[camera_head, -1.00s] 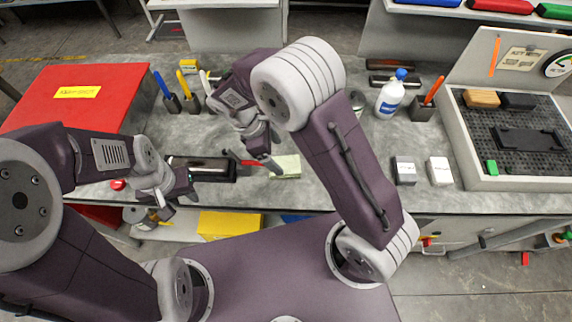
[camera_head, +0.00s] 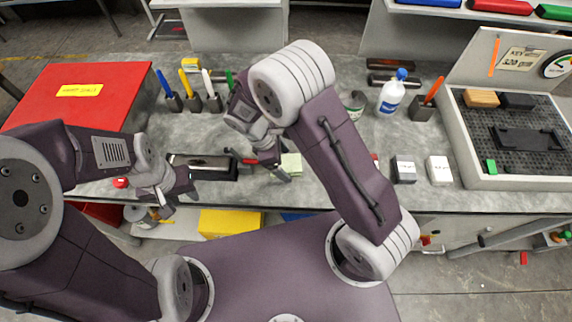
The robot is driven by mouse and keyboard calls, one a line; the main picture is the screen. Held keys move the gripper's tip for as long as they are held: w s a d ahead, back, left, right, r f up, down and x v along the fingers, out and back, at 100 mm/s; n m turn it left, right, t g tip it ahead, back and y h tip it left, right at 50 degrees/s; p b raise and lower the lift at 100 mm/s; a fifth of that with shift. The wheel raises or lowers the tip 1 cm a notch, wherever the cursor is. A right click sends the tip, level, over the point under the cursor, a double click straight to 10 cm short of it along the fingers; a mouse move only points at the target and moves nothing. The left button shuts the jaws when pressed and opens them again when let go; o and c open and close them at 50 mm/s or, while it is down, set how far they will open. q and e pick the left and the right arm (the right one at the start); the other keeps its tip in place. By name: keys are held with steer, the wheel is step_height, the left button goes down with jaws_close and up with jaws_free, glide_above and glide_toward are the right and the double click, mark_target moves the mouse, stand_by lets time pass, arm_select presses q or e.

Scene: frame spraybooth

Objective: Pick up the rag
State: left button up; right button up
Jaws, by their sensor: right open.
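A pale green folded cloth, which looks like the rag (camera_head: 291,164), lies on the grey bench near its front edge, in the middle of the head view. My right gripper (camera_head: 274,168) reaches down just left of it, open, with its fingers close to the cloth's left edge. I cannot tell whether they touch it. My arm hides part of the bench behind and to the right. My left gripper (camera_head: 178,204) hangs at the bench's front edge on the left, apart from the rag; its finger gap is unclear.
A black tray (camera_head: 203,168) and a red-handled tool (camera_head: 247,161) lie left of the rag. Pen holders (camera_head: 194,104) stand behind. A white bottle (camera_head: 391,97), two small boxes (camera_head: 404,171) and a perforated booth (camera_head: 515,140) are on the right.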

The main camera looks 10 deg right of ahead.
steer(key=shift+f, duration=0.1)
steer(key=c, duration=1.4)
steer(key=shift+c, duration=0.2)
